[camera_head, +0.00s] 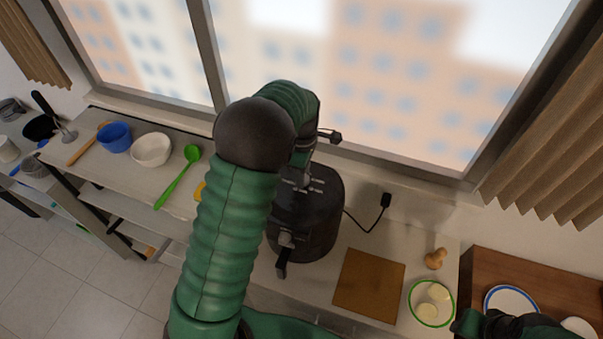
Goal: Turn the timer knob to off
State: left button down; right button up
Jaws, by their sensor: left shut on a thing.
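A dark rounded appliance (318,218) stands on the counter below the window, with a cord running to the wall. A small grey fitting (287,239) and a black handle (281,269) stick out at its front. My left arm reaches over from below and bends down at the back of the appliance. My left gripper (301,182) is at the appliance's top and is shut on the timer knob; the knob is too small and covered to make out, so its setting cannot be read. A dark part of my right arm or gripper (505,325) shows at the bottom right, its fingers unclear.
A brown board (369,286), a green-rimmed plate (412,311) and a small wooden object (435,259) lie to the right. A blue bowl (115,138), a white bowl (151,150) and a green spoon (178,177) are on the left. The black plug (386,200) is at the wall.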

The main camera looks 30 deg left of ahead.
pick_arm(q)
jog(key=shift+w+d, duration=0.1)
jog(key=shift+w, duration=0.05)
jog(key=c, duration=1.2)
grip_release()
jog(key=shift+o, duration=0.6)
jog(key=shift+d, duration=0.1)
pick_arm(e)
jog(key=shift+w+d, duration=0.1)
jog(key=shift+d, duration=0.2)
jog(key=shift+f, duration=0.1)
pick_arm(q)
notch_tip(320, 180, up, 6)
jog(key=shift+r+b, duration=0.1)
jog(key=shift+b, duration=0.95)
notch_tip(320, 180, up, 11)
jog(key=b, duration=0.1)
pick_arm(e)
jog(key=x, duration=0.3)
jog(key=shift+s+a+f, duration=0.1)
jog(key=shift+s+f, duration=0.05)
jog(key=shift+s, duration=0.25)
pick_arm(q)
jog(key=shift+f, duration=0.2)
